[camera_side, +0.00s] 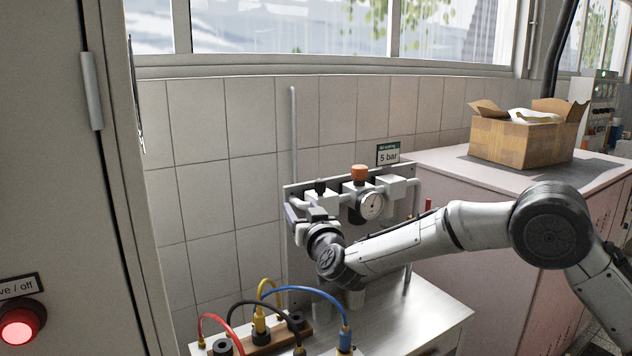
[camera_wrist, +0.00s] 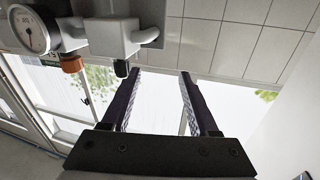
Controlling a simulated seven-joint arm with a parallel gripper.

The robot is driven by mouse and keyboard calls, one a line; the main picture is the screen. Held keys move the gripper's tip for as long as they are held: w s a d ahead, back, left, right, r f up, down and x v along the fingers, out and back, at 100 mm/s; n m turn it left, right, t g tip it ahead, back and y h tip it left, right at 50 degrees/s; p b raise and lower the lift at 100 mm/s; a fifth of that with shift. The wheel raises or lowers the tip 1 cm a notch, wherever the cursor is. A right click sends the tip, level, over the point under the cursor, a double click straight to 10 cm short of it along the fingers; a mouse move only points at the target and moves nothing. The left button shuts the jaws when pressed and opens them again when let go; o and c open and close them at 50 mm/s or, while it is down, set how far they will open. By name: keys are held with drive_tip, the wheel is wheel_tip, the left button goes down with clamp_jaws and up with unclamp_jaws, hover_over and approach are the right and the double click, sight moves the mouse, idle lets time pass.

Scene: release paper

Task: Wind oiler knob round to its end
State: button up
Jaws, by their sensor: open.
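The small black knob (camera_side: 320,186), which I take to be the oiler knob, stands on top of the left block of the wall-mounted air unit (camera_side: 355,190). In the wrist view the black knob (camera_wrist: 121,69) shows just left of the left fingertip, outside the gap between the jaws. My gripper (camera_side: 303,213) is at the left end of the unit, in front of it. In the wrist view my gripper (camera_wrist: 161,74) is open, with nothing between its fingers. My wrist hides the lower part of the unit in the side view.
An orange knob (camera_side: 359,173) and a round gauge (camera_side: 371,206) sit right of the black knob. A "5 bar" sign (camera_side: 388,154) is above. Blue, red, yellow and black cables (camera_side: 312,291) loop over the metal bench (camera_side: 420,316). An open cardboard box (camera_side: 522,140) stands at the right.

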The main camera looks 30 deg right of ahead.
sight(320, 187)
drive_tip(key=s+d+r, duration=0.3)
drive_tip(key=s+d, duration=0.1)
drive_tip(key=d, duration=0.2)
drive_tip(key=shift+n, duration=0.3)
drive_tip(key=x, duration=1.4)
drive_tip(key=shift+a+f, duration=0.1)
drive_tip(key=shift+f, duration=0.25)
clamp_jaws()
